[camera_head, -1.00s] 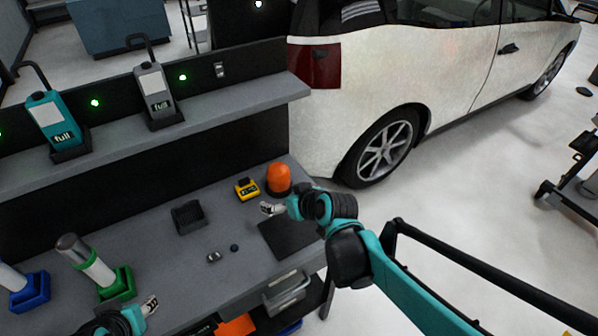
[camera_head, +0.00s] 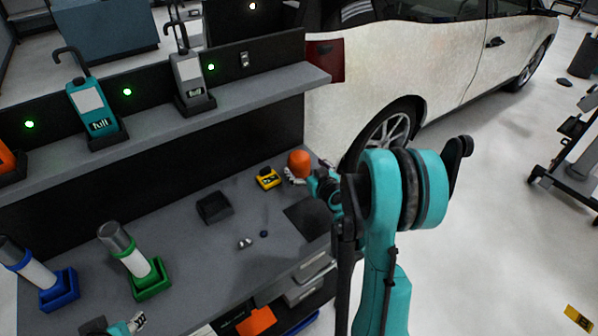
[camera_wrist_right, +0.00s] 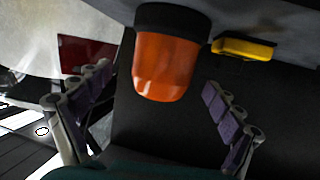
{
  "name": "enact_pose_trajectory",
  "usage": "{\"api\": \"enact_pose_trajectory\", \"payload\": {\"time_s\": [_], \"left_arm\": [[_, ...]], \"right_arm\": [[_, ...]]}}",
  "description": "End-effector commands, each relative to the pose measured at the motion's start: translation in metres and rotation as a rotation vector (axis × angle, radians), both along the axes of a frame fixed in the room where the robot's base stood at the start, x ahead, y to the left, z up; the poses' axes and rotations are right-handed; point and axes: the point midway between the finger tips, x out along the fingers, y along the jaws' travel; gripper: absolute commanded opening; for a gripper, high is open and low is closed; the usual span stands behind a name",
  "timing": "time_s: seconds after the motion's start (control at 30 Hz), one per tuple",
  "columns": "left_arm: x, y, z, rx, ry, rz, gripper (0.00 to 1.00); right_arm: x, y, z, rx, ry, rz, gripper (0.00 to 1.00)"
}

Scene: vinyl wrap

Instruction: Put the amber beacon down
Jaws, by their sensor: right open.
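The amber beacon (camera_head: 299,160) is an orange dome on a dark base, upright at the back right of the grey workbench (camera_head: 200,265). My right gripper (camera_head: 292,175) is right beside it in the head view. In the right wrist view my right gripper (camera_wrist_right: 160,110) is open, with its two fingers spread either side of the beacon (camera_wrist_right: 168,62) and apart from it.
A yellow device (camera_head: 268,178) stands just left of the beacon. A black tray (camera_head: 214,207), a dark mat (camera_head: 308,218) and small parts (camera_head: 245,243) lie on the bench. Green (camera_head: 148,280) and blue (camera_head: 58,290) holders carry cylinders at the left. A white car (camera_head: 420,70) stands behind.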

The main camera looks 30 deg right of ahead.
Motion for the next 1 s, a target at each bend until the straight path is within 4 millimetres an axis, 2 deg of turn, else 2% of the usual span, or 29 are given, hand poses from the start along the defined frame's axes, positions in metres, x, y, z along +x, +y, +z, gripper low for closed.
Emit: {"api": "enact_pose_trajectory", "payload": {"time_s": [0.1,0.23,0.47,0.57,0.7,0.8,1.0], "left_arm": [[0.0,0.0,-0.012,0.0,0.0,0.0,0.4],[0.0,0.0,-0.016,0.0,0.0,0.0,0.4],[0.0,0.0,-0.015,0.0,0.0,0.0,0.4],[0.0,0.0,-0.015,0.0,0.0,0.0,0.4],[0.0,0.0,-0.015,0.0,0.0,0.0,0.4],[0.0,0.0,-0.015,0.0,0.0,0.0,0.4],[0.0,0.0,-0.015,0.0,0.0,0.0,0.4]], "right_arm": [[0.018,0.003,-0.011,-0.001,0.0,0.003,0.93],[0.035,0.0,-0.015,-0.001,0.001,0.001,0.93],[0.038,0.0,-0.014,0.0,0.001,0.001,0.93],[0.038,0.0,-0.014,0.0,0.001,0.001,0.69],[0.038,0.0,-0.014,0.0,0.001,0.001,0.32],[0.038,-0.001,-0.014,0.0,0.0,0.0,0.09],[0.038,0.0,-0.013,0.0,0.0,0.0,0.09]]}}
